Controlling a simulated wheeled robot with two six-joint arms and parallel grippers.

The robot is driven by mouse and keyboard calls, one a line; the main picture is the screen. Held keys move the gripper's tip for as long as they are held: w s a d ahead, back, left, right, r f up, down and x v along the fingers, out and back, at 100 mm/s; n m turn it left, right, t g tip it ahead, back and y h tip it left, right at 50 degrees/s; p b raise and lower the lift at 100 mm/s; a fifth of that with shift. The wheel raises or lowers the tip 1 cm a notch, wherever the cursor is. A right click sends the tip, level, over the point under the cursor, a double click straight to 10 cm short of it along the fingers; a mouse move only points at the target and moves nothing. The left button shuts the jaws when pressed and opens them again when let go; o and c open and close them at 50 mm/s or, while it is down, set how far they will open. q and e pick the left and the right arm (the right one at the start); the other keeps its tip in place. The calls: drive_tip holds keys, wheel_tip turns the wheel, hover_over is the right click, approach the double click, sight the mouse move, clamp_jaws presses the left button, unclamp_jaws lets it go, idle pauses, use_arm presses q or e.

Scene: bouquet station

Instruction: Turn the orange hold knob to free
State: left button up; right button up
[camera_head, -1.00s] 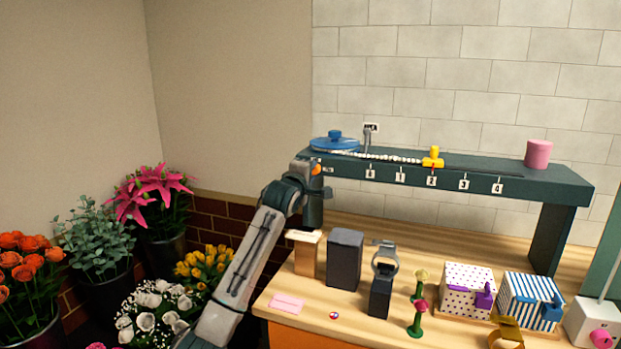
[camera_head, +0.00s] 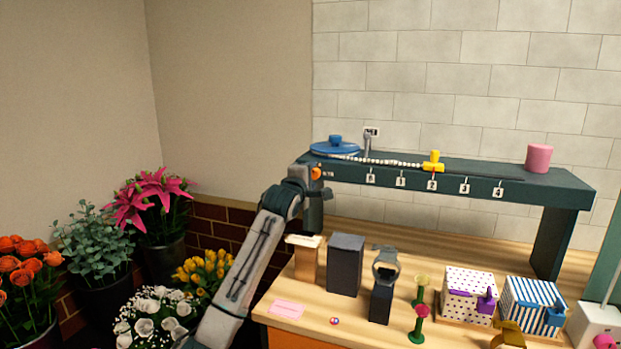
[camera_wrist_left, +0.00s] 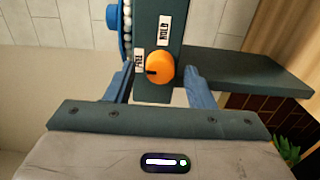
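The orange hold knob (camera_wrist_left: 160,68) is on the end face of the dark green shelf, between white labels HOLD (camera_wrist_left: 165,30) and FREE (camera_wrist_left: 139,58). Its black mark points left in the wrist view, on the FREE label's side. My left gripper (camera_wrist_left: 160,80) has one finger on each side of the knob. Visible gaps remain between fingers and knob, so it looks open. In the head view the knob (camera_head: 317,173) shows just beside my left gripper (camera_head: 308,180) at the shelf's left end. My right gripper is not in view.
On the shelf (camera_head: 560,180) are a blue reel (camera_head: 334,149), a bead string, a yellow slider (camera_head: 432,163) and a pink cylinder (camera_head: 539,158). Below, the wooden table holds a dark box (camera_head: 345,265) and patterned boxes (camera_head: 468,292). Flower buckets stand at left.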

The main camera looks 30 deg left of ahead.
use_arm(q)
drive_tip(key=b+v, duration=0.3)
drive_tip(key=v, duration=0.7)
drive_tip(key=shift+s, duration=0.35)
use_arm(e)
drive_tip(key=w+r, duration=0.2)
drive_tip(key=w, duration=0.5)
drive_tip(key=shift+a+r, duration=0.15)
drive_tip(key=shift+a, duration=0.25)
use_arm(q)
drive_tip(key=shift+d, duration=0.15)
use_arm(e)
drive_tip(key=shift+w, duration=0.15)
use_arm(q)
drive_tip(key=shift+f, duration=0.1)
